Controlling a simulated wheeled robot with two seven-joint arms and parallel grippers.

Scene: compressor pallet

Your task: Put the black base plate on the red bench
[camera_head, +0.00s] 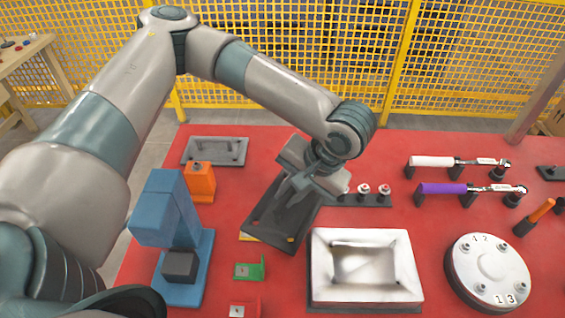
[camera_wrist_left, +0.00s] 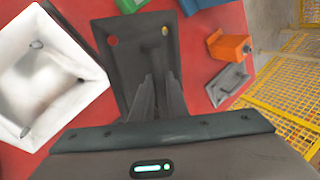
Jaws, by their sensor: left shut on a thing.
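The black base plate (camera_head: 272,225) is a dark rectangular plate near the middle of the red bench (camera_head: 432,228). My left gripper (camera_head: 291,197) reaches down over it and is shut on it. In the left wrist view the fingers (camera_wrist_left: 158,82) meet at a raised part of the base plate (camera_wrist_left: 131,48), which has a red dot and a yellow dot near one end. The plate lies over or very close to the bench; I cannot tell whether it touches. My right gripper is not in view.
A white tray-like block (camera_head: 323,287) is close at the plate's right. A blue press-like tool (camera_head: 165,215), an orange block (camera_head: 201,183) and a green bracket (camera_head: 250,270) are at its left. A round flanged disc (camera_head: 489,270) and torque wrenches (camera_head: 443,188) are at the right.

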